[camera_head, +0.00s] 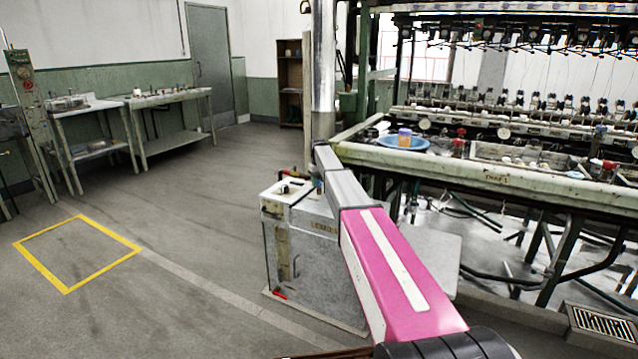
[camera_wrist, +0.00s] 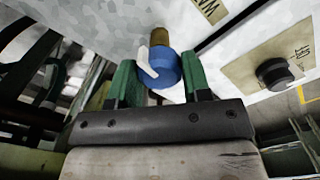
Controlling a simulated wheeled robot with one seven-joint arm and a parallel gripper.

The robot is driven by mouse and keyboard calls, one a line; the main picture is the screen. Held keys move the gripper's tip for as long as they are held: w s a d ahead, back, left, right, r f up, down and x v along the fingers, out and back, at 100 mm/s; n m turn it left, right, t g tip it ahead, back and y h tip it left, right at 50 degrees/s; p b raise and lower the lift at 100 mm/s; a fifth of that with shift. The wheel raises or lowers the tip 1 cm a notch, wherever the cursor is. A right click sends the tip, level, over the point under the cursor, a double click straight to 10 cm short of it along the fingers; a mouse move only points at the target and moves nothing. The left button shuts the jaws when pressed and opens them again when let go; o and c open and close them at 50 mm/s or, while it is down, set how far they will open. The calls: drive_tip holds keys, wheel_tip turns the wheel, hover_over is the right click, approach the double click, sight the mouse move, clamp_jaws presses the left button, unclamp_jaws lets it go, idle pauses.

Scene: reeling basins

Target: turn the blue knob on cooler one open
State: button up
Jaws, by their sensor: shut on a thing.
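The cooler (camera_head: 315,265) is a grey-white box on the floor near the middle of the head view, partly behind my arm. In the wrist view its pale speckled surface (camera_wrist: 95,35) fills the top. The blue knob (camera_wrist: 163,68) has a white pointer on its left side and a brass-coloured stem (camera_wrist: 159,38) behind it. My gripper (camera_wrist: 157,75) has its two green fingers on either side of the knob and is shut on it. In the head view I cannot make out the fingers clearly. I cannot tell from the pointer how far the knob is turned.
A black knob (camera_wrist: 275,73) on a tan plate sits to the right on the cooler. The reeling bench (camera_head: 500,180), with a blue basin (camera_head: 402,143), stands close on the right. Open floor (camera_head: 190,220) lies to the left, with a yellow marked square (camera_head: 98,275).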

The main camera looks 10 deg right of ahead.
sight(319, 181)
drive_tip(key=shift+n, duration=1.1)
drive_tip(key=o, duration=0.9)
drive_tip(key=shift+o, duration=0.2)
drive_tip(key=shift+r, duration=0.15)
wheel_tip(319, 181, up, 10)
drive_tip(key=shift+r, duration=0.25)
drive_tip(key=shift+s, duration=0.1)
